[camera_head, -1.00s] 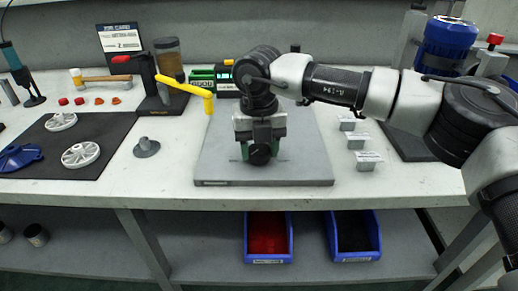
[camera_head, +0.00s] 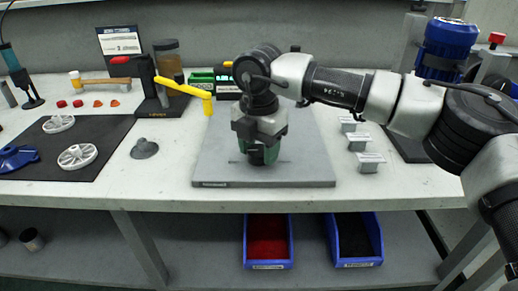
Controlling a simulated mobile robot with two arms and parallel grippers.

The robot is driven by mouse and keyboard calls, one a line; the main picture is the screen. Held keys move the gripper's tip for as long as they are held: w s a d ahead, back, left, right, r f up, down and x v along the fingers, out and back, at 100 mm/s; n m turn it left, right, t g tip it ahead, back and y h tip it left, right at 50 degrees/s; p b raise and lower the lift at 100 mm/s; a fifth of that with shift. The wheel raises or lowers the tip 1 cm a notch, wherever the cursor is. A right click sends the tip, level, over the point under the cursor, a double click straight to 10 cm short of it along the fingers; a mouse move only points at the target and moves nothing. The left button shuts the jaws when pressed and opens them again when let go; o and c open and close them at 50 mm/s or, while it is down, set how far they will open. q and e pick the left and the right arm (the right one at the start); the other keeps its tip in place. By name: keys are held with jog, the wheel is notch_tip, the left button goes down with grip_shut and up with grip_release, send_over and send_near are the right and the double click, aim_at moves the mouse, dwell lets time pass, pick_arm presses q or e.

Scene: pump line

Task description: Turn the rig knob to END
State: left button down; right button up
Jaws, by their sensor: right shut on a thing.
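My right gripper (camera_head: 259,138) reaches over the grey base plate (camera_head: 215,165) from the right and points down. It is shut on the rig knob, which is mostly hidden by the jaws and wrist. Part of the green rig body (camera_head: 271,154) shows just below the jaws, standing on the plate. The END mark and the knob's pointer cannot be made out. My left gripper is not in view.
A grey cone-shaped part (camera_head: 144,149) and a dark mat (camera_head: 102,165) with white wheels lie further left. Small grey blocks (camera_head: 369,162) stand on the right. Blue bins (camera_head: 268,265) sit below.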

aim_at(259, 150)
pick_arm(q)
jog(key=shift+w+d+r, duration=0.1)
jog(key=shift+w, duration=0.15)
pick_arm(e)
jog(key=shift+r+m, duration=0.1)
jog(key=shift+m, duration=0.2)
jog(key=o, duration=0.9)
jog(key=shift+r, duration=0.15)
notch_tip(259, 150, up, 3)
jog(key=shift+f+p, duration=0.15)
jog(key=shift+p, duration=0.15)
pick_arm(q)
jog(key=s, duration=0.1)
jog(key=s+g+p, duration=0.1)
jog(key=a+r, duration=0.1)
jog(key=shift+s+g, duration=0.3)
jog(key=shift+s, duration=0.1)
pick_arm(e)
notch_tip(259, 150, up, 8)
jog(key=shift+f, duration=0.15)
